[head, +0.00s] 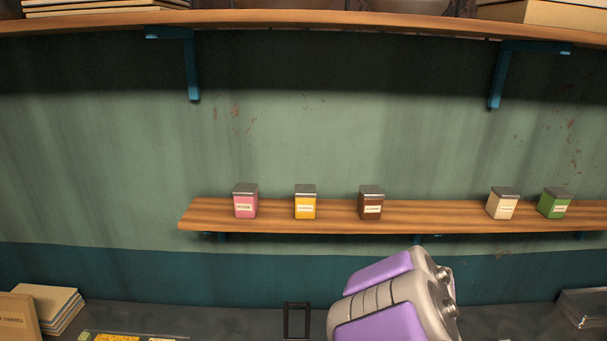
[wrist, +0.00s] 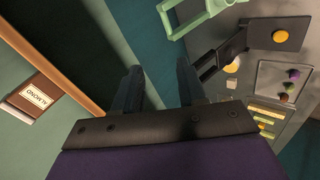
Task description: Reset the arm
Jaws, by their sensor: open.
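My gripper (wrist: 158,70) shows in the wrist view with its two dark fingers apart and nothing between them. In the head view my purple and grey arm (head: 395,300) rises at the lower middle, in front of the counter and below the wooden shelf. The gripper fingers cannot be made out there.
The wooden shelf (head: 290,217) holds a pink (head: 245,203), a yellow (head: 305,205), a brown (head: 371,206), a cream (head: 502,205) and a green container (head: 553,205). The wrist view shows an almond-labelled container (wrist: 38,98) at left and a pale green frame (wrist: 190,25) above.

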